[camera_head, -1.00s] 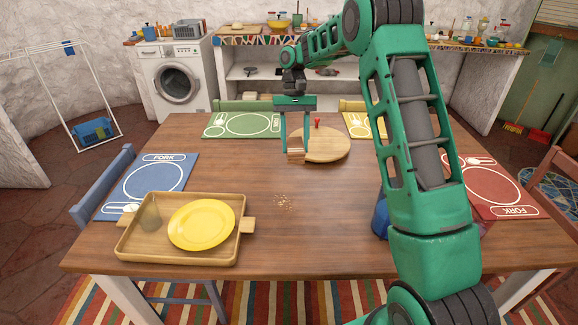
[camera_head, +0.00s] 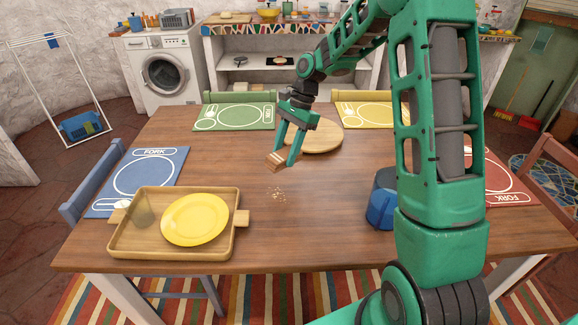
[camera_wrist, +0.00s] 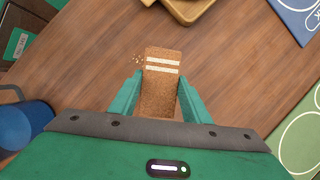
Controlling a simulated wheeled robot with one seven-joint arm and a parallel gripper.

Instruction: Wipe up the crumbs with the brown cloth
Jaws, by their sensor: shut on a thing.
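The brown cloth (camera_head: 276,160) is a small folded block held between the fingers of my gripper (camera_head: 289,152). In the wrist view the cloth (camera_wrist: 162,85) shows two pale stripes, and my gripper (camera_wrist: 161,95) is shut on its sides. The crumbs (camera_head: 277,195) lie in a small scattered patch on the wooden table, just nearer the camera than the cloth. They also show in the wrist view (camera_wrist: 138,57), beside the cloth's far left corner. The cloth appears to be above the table; its exact height I cannot tell.
A wooden tray (camera_head: 174,249) with a yellow plate (camera_head: 195,219) and a glass (camera_head: 143,210) stands at the left front. A round wooden board (camera_head: 318,137) lies behind my gripper. A blue container (camera_head: 381,208) is at right. Table around the crumbs is clear.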

